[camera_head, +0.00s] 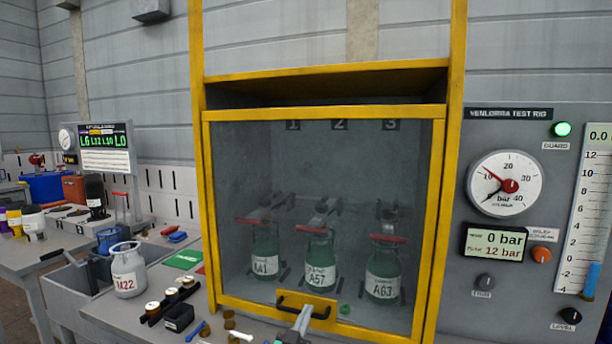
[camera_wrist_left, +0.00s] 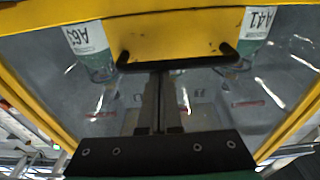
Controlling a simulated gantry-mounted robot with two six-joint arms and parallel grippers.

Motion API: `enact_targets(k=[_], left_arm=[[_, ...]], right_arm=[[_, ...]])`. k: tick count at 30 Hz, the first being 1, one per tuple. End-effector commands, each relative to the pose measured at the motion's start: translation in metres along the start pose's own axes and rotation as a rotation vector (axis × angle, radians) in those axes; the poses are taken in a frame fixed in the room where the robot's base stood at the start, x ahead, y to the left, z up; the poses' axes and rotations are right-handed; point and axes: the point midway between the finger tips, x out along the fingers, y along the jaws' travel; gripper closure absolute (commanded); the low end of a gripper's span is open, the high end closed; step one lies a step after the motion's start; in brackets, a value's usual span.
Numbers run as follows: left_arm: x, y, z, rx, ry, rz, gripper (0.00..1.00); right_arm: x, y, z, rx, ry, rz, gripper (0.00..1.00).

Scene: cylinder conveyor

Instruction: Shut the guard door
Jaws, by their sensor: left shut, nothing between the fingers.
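The guard door (camera_head: 440,210), a clear panel in a yellow frame, hangs lowered in front of the test rig's chamber in the head view. Its black handle (camera_head: 283,305) is on the yellow bottom bar; it also spans the left wrist view (camera_wrist_left: 205,63). My left gripper (camera_head: 306,310) is shut and empty, its fingertips at the middle of the handle (camera_wrist_left: 160,74); whether they touch it I cannot tell. The green guard lamp (camera_head: 561,129) is lit. The door's lowest edge is partly hidden by my arm. My right gripper is not in view.
Cylinder M22 (camera_head: 127,275) and small parts lie on the bench left of the door. The gauge panel (camera_head: 505,285) is at right.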

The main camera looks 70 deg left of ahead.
Motion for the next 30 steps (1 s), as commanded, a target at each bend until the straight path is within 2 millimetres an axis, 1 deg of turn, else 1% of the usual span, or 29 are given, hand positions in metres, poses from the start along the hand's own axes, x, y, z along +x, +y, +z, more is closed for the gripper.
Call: enact_targets(k=[1,5,6,7,12,16,18,21,30], left_arm=[[0.003,0.001,-0.014,-0.001,0.003,0.001,1.00],[0.011,0.004,-0.047,-0.002,0.009,0.006,1.00],[0.000,0.004,-0.039,-0.001,0.004,0.008,1.00],[-0.010,0.004,-0.037,0.000,0.004,0.009,1.00],[-0.055,0.004,-0.035,0.001,0.007,0.009,1.00],[-0.078,0.004,-0.035,-0.001,0.009,0.009,1.00],[-0.086,0.004,-0.035,-0.001,0.010,0.009,1.00],[-0.091,0.003,-0.036,-0.001,0.011,0.007,1.00],[-0.091,0.003,-0.036,-0.001,0.012,0.007,1.00]], right_arm=[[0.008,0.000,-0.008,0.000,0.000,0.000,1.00],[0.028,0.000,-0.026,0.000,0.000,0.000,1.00],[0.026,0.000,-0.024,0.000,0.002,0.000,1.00],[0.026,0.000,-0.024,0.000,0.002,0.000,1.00],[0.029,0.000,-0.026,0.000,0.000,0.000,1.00],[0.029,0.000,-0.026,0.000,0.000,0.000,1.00],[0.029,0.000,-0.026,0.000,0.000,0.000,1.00],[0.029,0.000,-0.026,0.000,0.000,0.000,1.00],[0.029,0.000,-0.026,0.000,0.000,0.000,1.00]])
